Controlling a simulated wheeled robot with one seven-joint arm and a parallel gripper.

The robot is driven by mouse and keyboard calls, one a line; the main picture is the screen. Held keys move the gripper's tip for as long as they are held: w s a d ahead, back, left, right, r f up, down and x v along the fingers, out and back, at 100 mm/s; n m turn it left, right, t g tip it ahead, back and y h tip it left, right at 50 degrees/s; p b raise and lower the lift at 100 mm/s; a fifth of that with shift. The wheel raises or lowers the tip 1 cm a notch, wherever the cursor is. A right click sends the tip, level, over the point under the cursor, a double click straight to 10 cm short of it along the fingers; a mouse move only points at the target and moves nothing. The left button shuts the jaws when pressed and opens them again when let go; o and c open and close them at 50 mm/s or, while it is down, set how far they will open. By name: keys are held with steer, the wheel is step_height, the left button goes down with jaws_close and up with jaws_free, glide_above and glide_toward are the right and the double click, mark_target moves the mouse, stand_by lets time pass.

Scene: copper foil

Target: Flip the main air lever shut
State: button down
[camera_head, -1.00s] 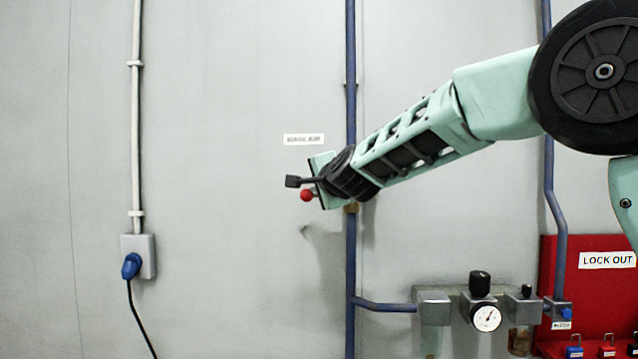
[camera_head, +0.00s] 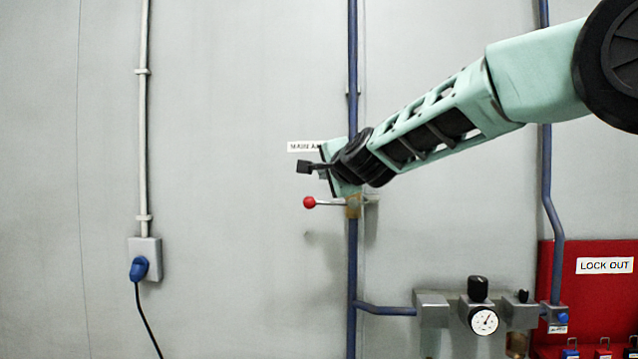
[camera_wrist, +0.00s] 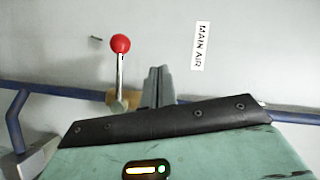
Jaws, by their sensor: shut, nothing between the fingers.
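The main air lever (camera_head: 328,203) is a thin metal handle with a red ball at its left end. It sticks out sideways to the left from a brass valve (camera_head: 353,206) on the upright blue pipe. The lever also shows in the wrist view (camera_wrist: 120,70), left of my fingers, with its foot partly hidden behind my gripper's edge. My gripper (camera_head: 304,167) is shut and empty, just above the lever and apart from its red ball. My fingers also show in the wrist view (camera_wrist: 158,86). The MAIN AIR label (camera_wrist: 200,46) is on the wall, partly covered by my gripper in the head view.
A regulator with a gauge (camera_head: 484,320) sits low on the right, joined to the pipe. A red LOCK OUT board (camera_head: 590,290) with padlocks is at the far right. A socket with a blue plug (camera_head: 139,267) is at left. The wall left of the lever is clear.

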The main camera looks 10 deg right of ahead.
steer(key=s+r+p, duration=0.1)
steer(key=s+r, duration=0.1)
steer(key=s, duration=0.4)
steer(key=shift+s+r, duration=0.35)
steer(key=shift+s, duration=0.05)
steer(key=shift+f, duration=0.1)
